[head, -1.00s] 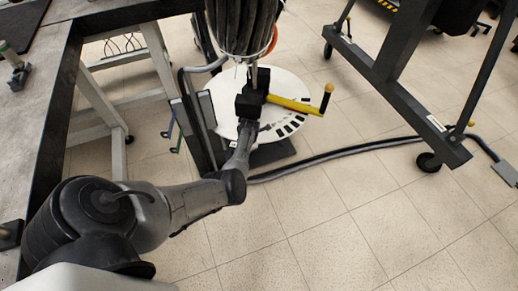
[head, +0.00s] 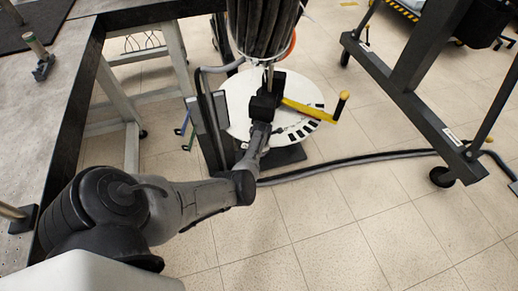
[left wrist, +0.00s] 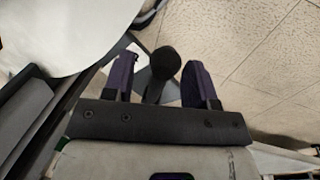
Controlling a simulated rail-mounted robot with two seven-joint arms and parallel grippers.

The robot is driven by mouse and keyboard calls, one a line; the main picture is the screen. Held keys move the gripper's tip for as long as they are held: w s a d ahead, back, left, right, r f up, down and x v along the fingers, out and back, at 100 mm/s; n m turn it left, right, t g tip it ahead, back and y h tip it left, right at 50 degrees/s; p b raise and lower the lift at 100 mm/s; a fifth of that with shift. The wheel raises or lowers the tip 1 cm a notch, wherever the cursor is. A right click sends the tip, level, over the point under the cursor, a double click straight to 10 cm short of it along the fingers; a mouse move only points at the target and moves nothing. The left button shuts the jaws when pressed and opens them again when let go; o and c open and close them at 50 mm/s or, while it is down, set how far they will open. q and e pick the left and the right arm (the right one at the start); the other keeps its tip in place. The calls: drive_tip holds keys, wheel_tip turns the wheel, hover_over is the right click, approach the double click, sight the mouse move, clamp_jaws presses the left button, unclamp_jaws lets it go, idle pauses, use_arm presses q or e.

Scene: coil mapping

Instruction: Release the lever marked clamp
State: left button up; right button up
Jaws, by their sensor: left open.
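My left gripper (left wrist: 160,64) is open in the left wrist view, with a purple finger on each side. A round black knob (left wrist: 166,62) on a dark stem shows between the fingers; I cannot tell whether they touch it. In the head view the black gripper body (head: 264,104) is over the white disc (head: 238,112), and its fingertips are hidden. A yellow lever (head: 309,109) with a black end knob sticks out to the right of the gripper. No clamp marking is legible. My right gripper is out of view.
A bundle of dark hoses (head: 263,28) hangs directly above the gripper. A grey bench (head: 30,110) stands at left, and a wheeled dark frame (head: 425,110) at right. A thick hose (head: 350,162) crosses the floor. The tiled floor (head: 330,225) in front is clear.

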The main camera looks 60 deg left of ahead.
use_arm(q)
drive_tip(key=shift+r, duration=0.1)
wheel_tip(320, 180, up, 13)
drive_tip(key=d+p, duration=0.2)
drive_tip(key=p, duration=0.6)
drive_tip(key=shift+d+r, duration=0.2)
drive_tip(key=shift+d, duration=0.1)
drive_tip(key=shift+s, duration=0.1)
drive_tip(key=s+d+r+m+t+y+p, duration=0.1)
drive_tip(key=s+d+r+m+y+p, duration=0.15)
drive_tip(key=r+m+p, duration=0.85)
drive_tip(key=s+d+r+m+y+p, duration=0.15)
drive_tip(key=s+r+m+p, duration=0.25)
drive_tip(key=r+p, duration=1.25)
drive_tip(key=s+d+r+m+h+p, duration=0.2)
drive_tip(key=s+d+r+m+p, duration=0.3)
drive_tip(key=d+r, duration=0.5)
drive_tip(key=s+d+r+m+t+h+p, duration=0.1)
drive_tip(key=s+d+r+m+h+p, duration=0.1)
drive_tip(key=s+d+r+m+p, duration=0.3)
drive_tip(key=s+d+r+m+t+h+p, duration=0.1)
drive_tip(key=s+d+r+m+p, duration=0.4)
drive_tip(key=d+r+m+p, duration=0.6)
drive_tip(key=d+r+h+p, duration=0.1)
drive_tip(key=d+r+p, duration=0.1)
drive_tip(key=d+r, duration=0.3)
wheel_tip(320, 180, up, 3)
drive_tip(key=shift+s+d+f+m, duration=0.15)
drive_tip(key=shift+d+m, duration=0.15)
drive_tip(key=shift+m, duration=0.1)
